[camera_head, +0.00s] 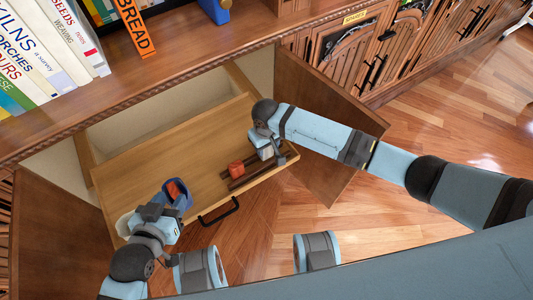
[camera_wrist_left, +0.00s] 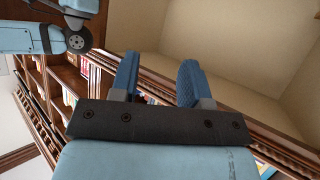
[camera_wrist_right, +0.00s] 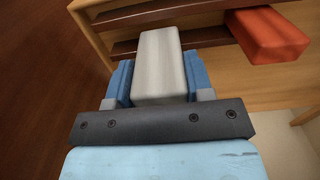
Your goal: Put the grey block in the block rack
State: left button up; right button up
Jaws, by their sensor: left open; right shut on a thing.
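The grey block (camera_wrist_right: 160,62) is held between the blue fingers of my right gripper (camera_wrist_right: 160,82). In the head view, my right gripper (camera_head: 266,148) is at the right end of the open drawer, with the grey block (camera_head: 266,153) mostly hidden by it. The block rack (camera_head: 246,181), two dark brown rails, lies on the drawer floor and also shows in the right wrist view (camera_wrist_right: 205,38). The block's far end overlaps the rails in view; I cannot tell if it touches them. My left gripper (camera_wrist_left: 157,78) is open and empty, near the drawer's left front.
A red-orange block (camera_head: 236,169) sits on the rack left of my right gripper. The wooden drawer (camera_head: 150,165) is otherwise mostly clear. Open cabinet doors (camera_head: 325,125) flank it; books (camera_head: 45,45) stand above.

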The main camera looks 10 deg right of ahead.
aim_at(267, 151)
notch_tip(267, 151, down, 4)
jog(key=b, duration=0.3)
jog(key=shift+r, duration=0.15)
pick_arm(q)
jog(key=r, duration=0.1)
jog(key=w+d+r+t+h, duration=0.1)
jog(key=w+d+r+t, duration=0.1)
jog(key=r, duration=0.1)
jog(key=shift+d+h, duration=0.2)
jog(key=shift+h, duration=0.1)
pick_arm(e)
jog(key=shift+r, duration=0.15)
pick_arm(q)
jog(key=shift+f, duration=0.1)
pick_arm(e)
jog(key=o, duration=0.9)
jog(key=shift+f, duration=0.2)
